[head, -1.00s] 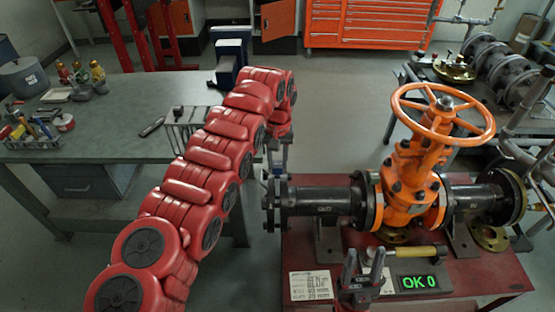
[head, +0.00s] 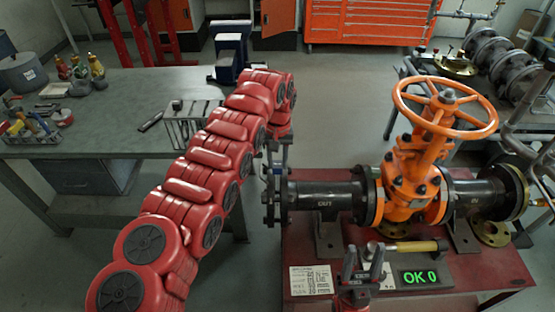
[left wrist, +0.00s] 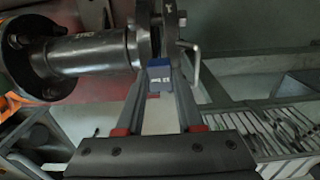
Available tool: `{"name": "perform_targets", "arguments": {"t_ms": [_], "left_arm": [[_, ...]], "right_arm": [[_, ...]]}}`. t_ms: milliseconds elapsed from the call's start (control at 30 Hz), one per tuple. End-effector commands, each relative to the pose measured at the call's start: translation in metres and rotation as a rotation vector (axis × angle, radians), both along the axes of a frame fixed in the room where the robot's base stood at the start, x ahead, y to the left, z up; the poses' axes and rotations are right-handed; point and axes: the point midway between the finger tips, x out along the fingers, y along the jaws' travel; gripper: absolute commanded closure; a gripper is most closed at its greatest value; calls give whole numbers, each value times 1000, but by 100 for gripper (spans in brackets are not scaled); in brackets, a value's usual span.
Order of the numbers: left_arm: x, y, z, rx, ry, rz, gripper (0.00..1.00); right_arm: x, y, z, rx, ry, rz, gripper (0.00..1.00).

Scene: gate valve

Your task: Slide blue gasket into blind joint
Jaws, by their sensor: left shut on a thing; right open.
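The blue gasket (left wrist: 160,76) shows in the left wrist view as a small blue piece with a white label, between my left fingertips. My left gripper (left wrist: 160,84) is shut on it, right at the near edge of the blind joint (left wrist: 158,32). The joint's two dark flanges stand side by side with a narrow gap. How far the gasket is inside the gap is hidden. In the head view my left gripper (head: 277,165) points down above the joint (head: 270,202) at the pipe's left end. My right gripper (head: 361,270) is open and empty in front of the valve.
The orange gate valve (head: 412,185) and black pipe (head: 325,196) stand on a red bench (head: 475,272). A hammer (head: 412,246), a paper card (head: 313,280) and an "OK 0" display (head: 420,278) lie near its front. A grey table (head: 100,125) stands at left.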

Motion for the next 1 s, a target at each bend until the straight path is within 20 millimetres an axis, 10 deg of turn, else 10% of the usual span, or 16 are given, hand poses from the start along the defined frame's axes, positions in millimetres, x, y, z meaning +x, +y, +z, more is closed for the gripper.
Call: {"name": "perform_targets", "arguments": {"t_ms": [767,800,1000], "left_arm": [[0,0,-20,0,1,0,100],[0,0,-19,0,1,0,58],[0,0,-19,0,0,0,29]], "right_arm": [[0,0,-8,0,0,0,50],[0,0,-7,0,0,0,50],[0,0,-7,0,0,0,50]]}}
